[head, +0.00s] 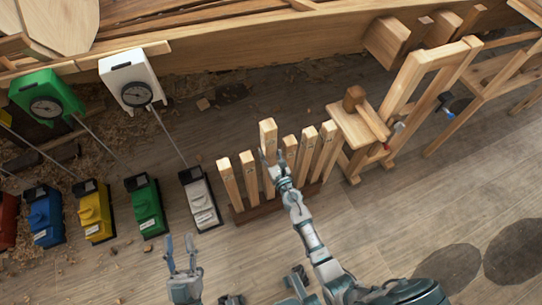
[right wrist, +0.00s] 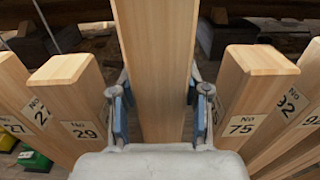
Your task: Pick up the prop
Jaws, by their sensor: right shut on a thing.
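Several pale wooden props stand upright in a row in a dark wooden rack (head: 256,211). One prop (head: 268,132) has its top above its neighbours' tops. My right gripper (head: 271,162) is shut on this prop, and in the right wrist view the prop (right wrist: 157,60) stands between the two blue finger pads. The number on the held prop is not visible, and its lower end is hidden. Neighbouring props carry labels 29 (right wrist: 68,88) on the left and 75 (right wrist: 245,90) on the right. My left gripper (head: 181,246) is open and empty near the bottom edge.
Winches in white (head: 199,196), green (head: 147,205), yellow (head: 93,211) and blue (head: 43,214) stand left of the rack. Dial boxes, one white (head: 130,72), lean by the hull plank (head: 230,55). A wooden bench with a mallet (head: 357,100) stands right.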

